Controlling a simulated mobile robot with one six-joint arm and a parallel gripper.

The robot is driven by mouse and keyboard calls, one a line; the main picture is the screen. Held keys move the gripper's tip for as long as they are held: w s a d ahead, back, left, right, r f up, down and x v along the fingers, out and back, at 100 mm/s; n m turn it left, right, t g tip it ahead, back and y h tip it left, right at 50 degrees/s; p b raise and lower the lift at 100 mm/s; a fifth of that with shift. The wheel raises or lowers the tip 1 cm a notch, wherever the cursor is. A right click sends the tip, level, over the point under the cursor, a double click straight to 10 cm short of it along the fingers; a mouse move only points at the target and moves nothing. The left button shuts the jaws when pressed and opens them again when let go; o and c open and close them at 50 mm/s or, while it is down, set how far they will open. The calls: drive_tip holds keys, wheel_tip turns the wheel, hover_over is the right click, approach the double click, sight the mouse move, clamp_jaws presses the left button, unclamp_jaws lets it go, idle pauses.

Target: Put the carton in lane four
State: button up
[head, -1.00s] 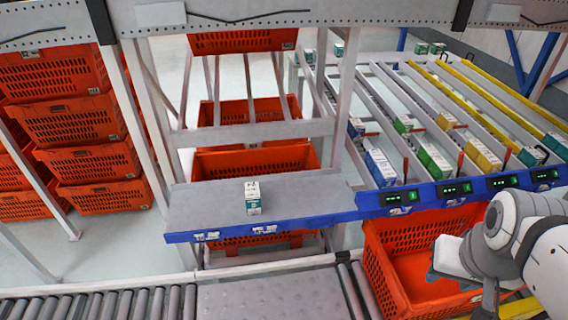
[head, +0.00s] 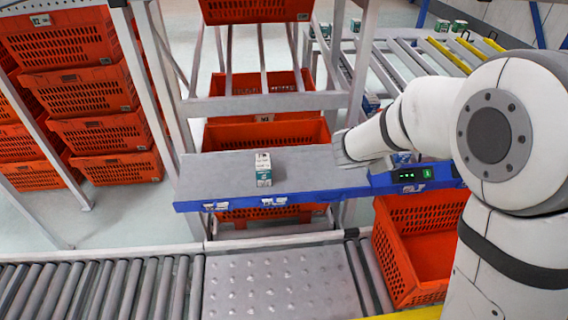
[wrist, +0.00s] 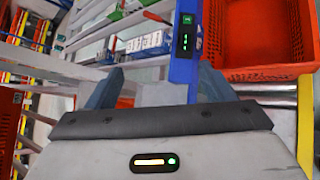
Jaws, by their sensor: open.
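The carton (head: 263,170), a small white and teal box, stands upright on the grey shelf (head: 215,180) with a blue front edge. My gripper shows in the wrist view (wrist: 158,86), its two fingers apart with nothing between them. In the head view my arm reaches in from the right and its end is at the shelf's right side, to the right of the carton and apart from it; the fingers cannot be made out there.
An orange tote (head: 395,235) stands below the lanes' blue front rail (head: 410,187), beside the roller conveyor (head: 95,290). Stacked orange totes (head: 85,90) fill the left. In the wrist view, blue-and-white boxes (wrist: 145,42) lie in a lane. The shelf around the carton is clear.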

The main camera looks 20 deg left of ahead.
drive_tip(key=w+a+f+n+t+y, duration=0.1)
drive_tip(key=a+f+n+y, duration=0.3)
drive_tip(key=a, duration=0.5)
drive_tip(key=w+a+f+n+t+y, duration=0.1)
drive_tip(key=a+f+n, duration=0.35)
drive_tip(key=a, duration=0.45)
drive_tip(key=n+g+y+b, duration=0.1)
drive_tip(key=n+y+b, duration=0.1)
drive_tip(key=n+y, duration=0.65)
approach(263, 166)
drive_tip(key=w+a+n+h, duration=0.2)
drive_tip(key=a, duration=0.2)
drive_tip(key=shift+w+d+f+p+x, duration=0.15)
drive_tip(key=shift+p+x, duration=0.3)
drive_tip(key=shift+x, duration=0.85)
drive_tip(key=shift+d+p+x, duration=0.25)
drive_tip(key=shift+p+x, duration=0.2)
drive_tip(key=shift+x, duration=0.8)
drive_tip(key=shift+w+d+f+p+x, duration=0.1)
drive_tip(key=shift+d+p+x, duration=0.25)
drive_tip(key=shift+x, duration=0.95)
drive_tip(key=shift+a, duration=0.1)
